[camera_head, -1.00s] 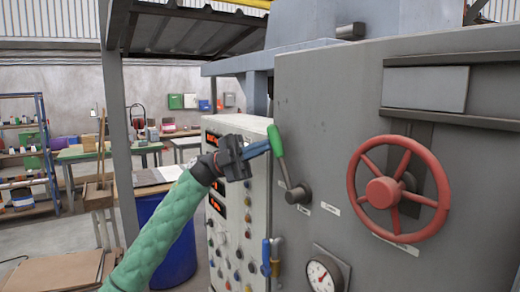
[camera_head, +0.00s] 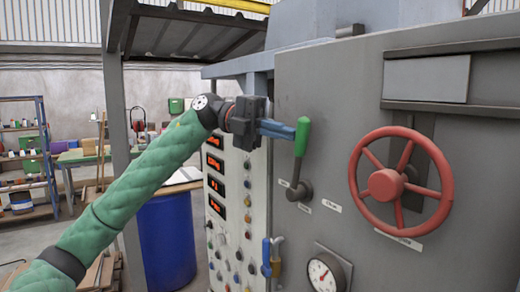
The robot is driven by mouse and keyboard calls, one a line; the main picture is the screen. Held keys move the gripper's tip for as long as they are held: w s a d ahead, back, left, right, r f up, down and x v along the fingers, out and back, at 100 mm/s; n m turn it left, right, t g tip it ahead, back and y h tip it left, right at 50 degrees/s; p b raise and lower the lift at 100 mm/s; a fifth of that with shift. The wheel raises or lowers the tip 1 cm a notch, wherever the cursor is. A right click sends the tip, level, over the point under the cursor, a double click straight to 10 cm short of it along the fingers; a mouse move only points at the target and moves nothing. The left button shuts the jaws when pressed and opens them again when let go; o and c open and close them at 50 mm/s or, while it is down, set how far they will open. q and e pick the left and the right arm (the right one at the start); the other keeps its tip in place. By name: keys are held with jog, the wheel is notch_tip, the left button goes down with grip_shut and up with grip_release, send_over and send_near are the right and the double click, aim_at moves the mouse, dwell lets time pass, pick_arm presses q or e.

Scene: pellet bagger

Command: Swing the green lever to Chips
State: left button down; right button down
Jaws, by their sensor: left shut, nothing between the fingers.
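The green lever (camera_head: 302,138) stands nearly upright on the grey machine front, above its dark pivot (camera_head: 299,191). Small white labels (camera_head: 331,206) sit around the pivot; their words are too small to read. My left gripper (camera_head: 291,131) comes in from the left with its blue fingers shut and empty. The fingertips are at the left side of the green handle and seem to touch it. My right gripper is not in view.
A red handwheel (camera_head: 385,187) sticks out to the right of the lever. A pressure gauge (camera_head: 323,273) and a blue-handled valve (camera_head: 267,252) are below. A control panel (camera_head: 235,205) with buttons and a blue barrel (camera_head: 167,243) stand to the left.

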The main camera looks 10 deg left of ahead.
aim_at(298, 138)
pick_arm(q)
jog(key=shift+s+d+m+t+y+b, duration=0.4)
jog(key=shift+s+d+m+y, duration=0.1)
jog(key=shift+s+d+y, duration=0.5)
jog(key=shift+s+d+f+t+y+b, duration=0.1)
jog(key=shift+s+d+t+y+b, duration=0.3)
jog(key=shift+s+d+y, duration=0.25)
jog(key=shift+s+d+f+m, duration=0.1)
jog(key=shift+m, duration=0.2)
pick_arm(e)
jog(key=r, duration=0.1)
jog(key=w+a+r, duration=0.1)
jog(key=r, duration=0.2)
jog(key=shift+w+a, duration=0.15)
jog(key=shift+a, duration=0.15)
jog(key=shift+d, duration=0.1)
